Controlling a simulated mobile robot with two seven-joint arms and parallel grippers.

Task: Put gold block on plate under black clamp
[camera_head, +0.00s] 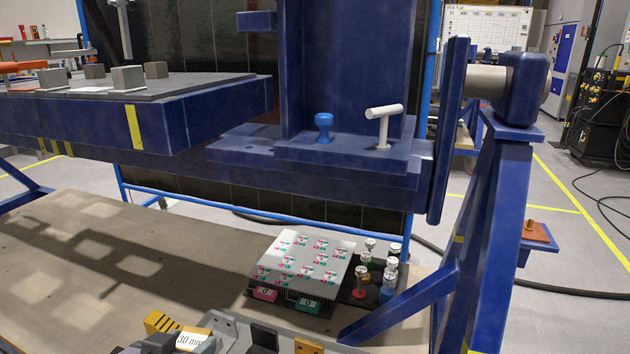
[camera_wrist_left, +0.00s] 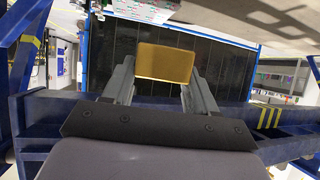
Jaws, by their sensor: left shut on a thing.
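My left gripper (camera_wrist_left: 160,76) is shut on the gold block (camera_wrist_left: 165,63) in the left wrist view. The block is a plain golden rectangle between the two grey fingers, with the dark panelled wall behind it. I cannot make out this gripper clearly in the head view. In the head view a grey plate (camera_head: 190,84) lies on the blue jig table at the left, with several small grey blocks on it. A grey upright part (camera_head: 123,30) stands at the upper left. I cannot identify the black clamp. My right gripper is not in view.
The blue rotary jig (camera_head: 340,70) and its slanted leg (camera_head: 500,210) fill the middle and right. A wooden table (camera_head: 90,265) below holds a grey finned box (camera_head: 305,262), small knobbed parts (camera_head: 368,255) and a block labelled 30 mm (camera_head: 190,341). The wooden table's left is clear.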

